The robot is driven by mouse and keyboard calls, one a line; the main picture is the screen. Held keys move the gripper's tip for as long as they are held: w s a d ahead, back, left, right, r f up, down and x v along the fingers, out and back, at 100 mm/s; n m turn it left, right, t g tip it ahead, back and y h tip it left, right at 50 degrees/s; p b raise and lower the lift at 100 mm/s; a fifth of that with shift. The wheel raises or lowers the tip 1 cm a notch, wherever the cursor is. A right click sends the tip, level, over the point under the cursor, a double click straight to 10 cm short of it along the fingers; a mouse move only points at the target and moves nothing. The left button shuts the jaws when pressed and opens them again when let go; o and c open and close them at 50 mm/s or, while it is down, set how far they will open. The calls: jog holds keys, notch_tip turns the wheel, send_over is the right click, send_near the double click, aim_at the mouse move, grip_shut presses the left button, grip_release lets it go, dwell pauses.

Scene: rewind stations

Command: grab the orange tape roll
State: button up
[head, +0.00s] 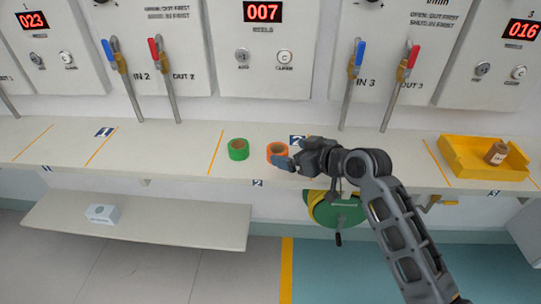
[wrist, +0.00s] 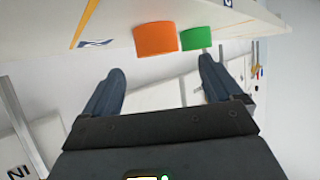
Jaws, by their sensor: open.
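The orange tape roll (head: 277,150) lies on the long pale counter (head: 190,152), and a green tape roll (head: 238,149) lies to its left, a little apart. My gripper (head: 286,162) is at the counter's front edge, by the right side of the orange roll. In the wrist view my gripper (wrist: 158,82) is open with nothing between its fingers. The orange roll (wrist: 156,39) shows beyond the fingertips, with the green roll (wrist: 196,39) beside it. In the head view my gripper hides a little of the orange roll's lower right.
A yellow tray (head: 455,165) with a brown item (head: 496,153) stands on the counter at right. A green reel (head: 336,208) hangs below the counter's edge. Red and blue valve handles rise behind. A lower shelf (head: 180,222) holds a small white box (head: 101,214).

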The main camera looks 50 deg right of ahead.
aim_at(279, 149)
jog(key=shift+p+x, duration=0.45)
jog(key=shift+x, duration=3.1)
jog(key=shift+s+d+f, duration=0.1)
jog(key=shift+d+f, duration=0.05)
jog(key=shift+c, duration=0.2)
jog(key=c, duration=1)
